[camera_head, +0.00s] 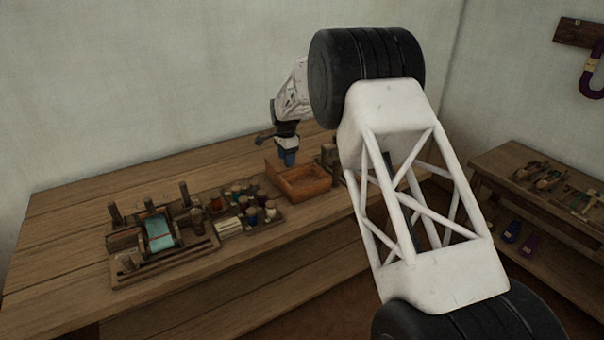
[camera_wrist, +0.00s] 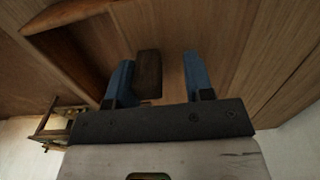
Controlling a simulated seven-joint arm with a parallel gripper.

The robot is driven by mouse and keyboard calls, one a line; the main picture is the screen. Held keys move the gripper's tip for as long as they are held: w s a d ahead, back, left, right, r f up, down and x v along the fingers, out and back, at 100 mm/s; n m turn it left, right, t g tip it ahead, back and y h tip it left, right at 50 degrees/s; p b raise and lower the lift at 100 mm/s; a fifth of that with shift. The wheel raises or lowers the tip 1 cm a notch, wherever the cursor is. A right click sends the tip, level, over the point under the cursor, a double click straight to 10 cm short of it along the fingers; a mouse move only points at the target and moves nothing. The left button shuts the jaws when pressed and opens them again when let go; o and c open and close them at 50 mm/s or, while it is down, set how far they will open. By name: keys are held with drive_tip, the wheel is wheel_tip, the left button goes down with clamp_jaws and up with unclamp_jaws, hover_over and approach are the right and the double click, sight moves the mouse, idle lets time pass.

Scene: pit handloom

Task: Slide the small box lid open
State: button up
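A reddish-brown wooden box (camera_head: 305,187) with a hollow top stands on the workbench in the head view. Its wall (camera_wrist: 70,14) and dark inside show at the upper left of the wrist view. My gripper (camera_head: 288,160) points down at the box's back left edge. In the wrist view my gripper (camera_wrist: 158,62) has its two blue fingers apart. A small dark brown block (camera_wrist: 149,70) shows between them, nearer the left finger, with a clear gap on the right. I cannot tell whether this block belongs to the lid. No separate lid is clearly visible.
Several bobbins and jars (camera_head: 252,207) stand left of the box. A wooden rack with teal cloth (camera_head: 158,232) is farther left. The wooden workbench (camera_head: 75,215) has bare room at its left. A side table with tools (camera_head: 540,178) stands at the right.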

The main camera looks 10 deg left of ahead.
drive_tip(key=shift+s+d, duration=0.25)
drive_tip(key=shift+o, duration=0.8)
drive_tip(key=shift+r, duration=3.25)
drive_tip(key=shift+d+r, duration=0.1)
